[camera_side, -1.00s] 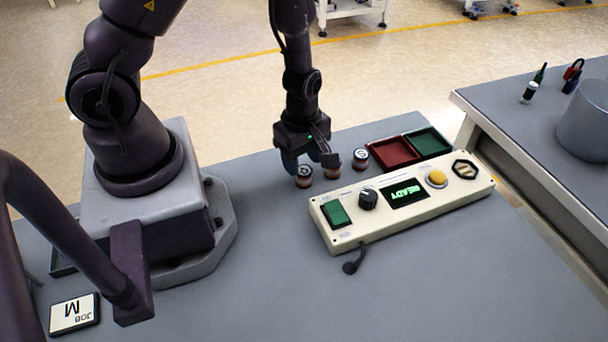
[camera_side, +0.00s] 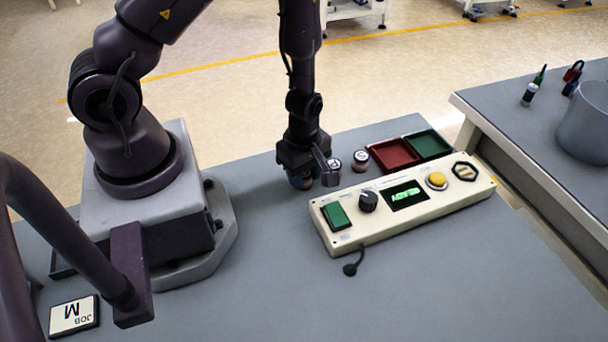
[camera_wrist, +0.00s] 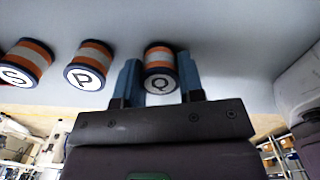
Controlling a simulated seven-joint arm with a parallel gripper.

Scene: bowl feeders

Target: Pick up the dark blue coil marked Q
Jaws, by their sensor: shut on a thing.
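The dark blue coil marked Q (camera_wrist: 159,70) has an orange and white winding. In the wrist view it stands between the two blue fingers of my gripper (camera_wrist: 160,82), which are shut on it. In the side view my gripper (camera_side: 307,180) is low over the grey table, and its fingers mostly hide coil Q. I cannot tell whether the coil still touches the table. The coil marked P (camera_wrist: 85,77) stands beside it, and the coil marked S (camera_wrist: 14,75) stands beyond that; both are apart from the fingers.
A red tray (camera_side: 395,154) and a green tray (camera_side: 428,145) lie behind a cream control box (camera_side: 410,213) with a lit display (camera_side: 404,195). A card marked M (camera_side: 72,315) lies at the front left. The table's front middle is clear.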

